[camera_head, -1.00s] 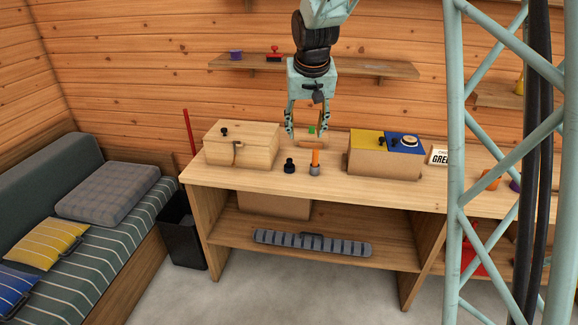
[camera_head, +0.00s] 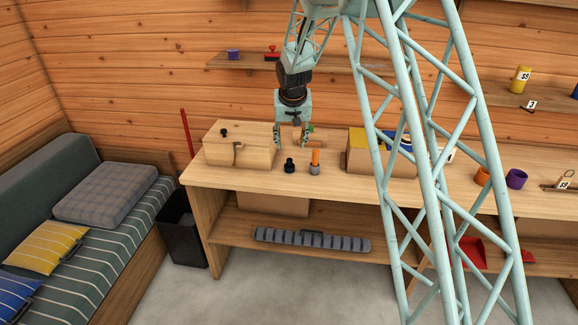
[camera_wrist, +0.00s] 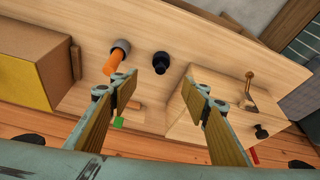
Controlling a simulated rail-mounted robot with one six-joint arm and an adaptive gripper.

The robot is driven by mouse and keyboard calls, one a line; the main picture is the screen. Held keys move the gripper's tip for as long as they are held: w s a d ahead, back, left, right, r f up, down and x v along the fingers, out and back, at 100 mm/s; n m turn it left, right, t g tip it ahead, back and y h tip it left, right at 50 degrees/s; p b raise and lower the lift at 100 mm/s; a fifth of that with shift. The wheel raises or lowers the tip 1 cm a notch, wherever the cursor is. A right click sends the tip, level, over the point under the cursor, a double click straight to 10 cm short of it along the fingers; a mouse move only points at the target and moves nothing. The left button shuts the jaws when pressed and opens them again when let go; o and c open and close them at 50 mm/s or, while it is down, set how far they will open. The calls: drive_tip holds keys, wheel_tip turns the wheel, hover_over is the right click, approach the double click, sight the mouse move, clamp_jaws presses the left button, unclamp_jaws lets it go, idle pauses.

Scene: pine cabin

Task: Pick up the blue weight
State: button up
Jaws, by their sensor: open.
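My gripper (camera_head: 291,143) is open and empty, pointing down above the bench, apart from the weight. In the wrist view its two fingers (camera_wrist: 160,88) are spread wide with nothing between them.
An orange-handled piece with a grey base (camera_head: 314,163) stands just right of the weight. A wooden box (camera_head: 238,153) is to the left. A green-marked wooden item (camera_wrist: 118,122) lies behind. Bench in front is clear.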

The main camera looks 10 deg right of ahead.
sight(289, 160)
drive_tip(key=shift+w+f, duration=0.6)
drive_tip(key=shift+f, duration=0.05)
drive_tip(key=shift+x, duration=4.3)
drive_tip(key=shift+f, duration=0.1)
drive_tip(key=shift+b+x, duration=0.45)
drive_tip(key=shift+x, duration=2.05)
drive_tip(key=c, duration=1.2)
